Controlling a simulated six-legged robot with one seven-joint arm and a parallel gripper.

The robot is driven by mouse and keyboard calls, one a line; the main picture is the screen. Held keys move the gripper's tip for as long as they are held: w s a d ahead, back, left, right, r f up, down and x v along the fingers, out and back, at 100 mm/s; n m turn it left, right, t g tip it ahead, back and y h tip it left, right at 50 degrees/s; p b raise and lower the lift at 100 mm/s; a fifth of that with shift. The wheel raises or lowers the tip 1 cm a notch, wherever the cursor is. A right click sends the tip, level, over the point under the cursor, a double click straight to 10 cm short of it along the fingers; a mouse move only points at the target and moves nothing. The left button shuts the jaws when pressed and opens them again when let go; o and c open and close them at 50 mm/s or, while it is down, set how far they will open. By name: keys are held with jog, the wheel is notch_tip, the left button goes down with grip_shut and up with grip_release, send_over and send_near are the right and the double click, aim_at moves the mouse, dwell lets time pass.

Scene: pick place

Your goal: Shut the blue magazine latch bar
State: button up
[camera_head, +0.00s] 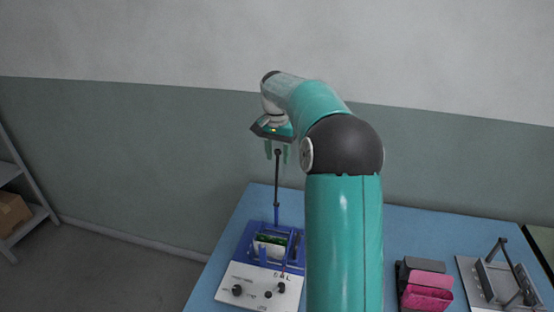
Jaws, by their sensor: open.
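The blue magazine (243,252) sits on the blue table, with a green and white piece (270,243) inside its frame. Its latch bar (277,188) appears to be the thin dark rod standing upright from the back of the magazine, blue near its base and with a round black knob on top. My gripper (277,157) is open and points down above the magazine. In the picture the knob shows between its two teal fingers. I cannot tell the depth between them, or whether they touch.
A white panel with black knobs (255,288) lies in front of the magazine. Pink and dark boxes (427,290) and a grey fixture with a raised dark bar (497,280) stand at the right. Bare blue table (400,235) lies behind them. A shelf with a carton (12,212) is far left.

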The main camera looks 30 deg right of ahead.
aim_at(277, 178)
jog(key=shift+f, duration=1.1)
jog(key=shift+c, duration=0.4)
grip_shut()
